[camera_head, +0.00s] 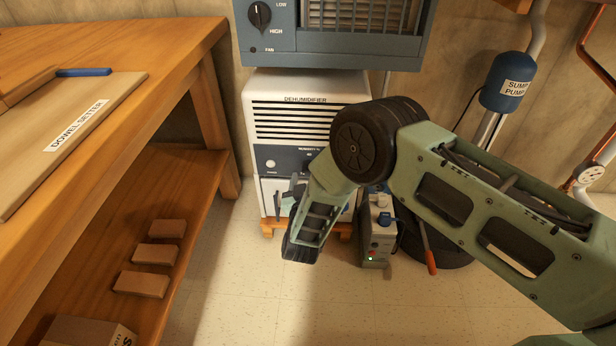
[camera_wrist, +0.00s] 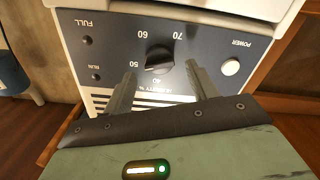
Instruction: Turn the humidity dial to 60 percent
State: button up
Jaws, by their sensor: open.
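The white dehumidifier (camera_head: 262,95) stands against the wall, with a dark control panel (camera_head: 272,160) on its front. In the wrist view the black humidity dial (camera_wrist: 160,57) shows on this panel (camera_wrist: 110,50), upside down, with the marks 40, 50, 60 and 70 around it. Its pointer seems to lie towards the 40 to 50 side, but I cannot read it surely. My gripper (camera_wrist: 161,70) is open, its two fingers apart on either side of the dial in the picture; contact cannot be told.
A round white power button (camera_wrist: 231,67) and two small lamps, FULL (camera_wrist: 87,40) and RUN, flank the dial. A heater (camera_head: 400,45) sits above. A wooden bench (camera_head: 190,45) stands left, a grey box (camera_head: 378,235) and a sump pump (camera_head: 505,85) right.

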jog(key=shift+w, duration=1.35)
jog(key=c, duration=1)
jog(key=shift+o, duration=0.2)
jog(key=shift+d+m, duration=0.1)
jog(key=shift+m, duration=0.3)
jog(key=shift+s+d+f+m+p, duration=0.1)
jog(key=shift+m+p, duration=0.45)
jog(key=shift+m, duration=2.65)
jog(key=shift+d+m+p, duration=0.1)
jog(key=shift+m+p, duration=0.4)
jog(key=shift+m, duration=2.7)
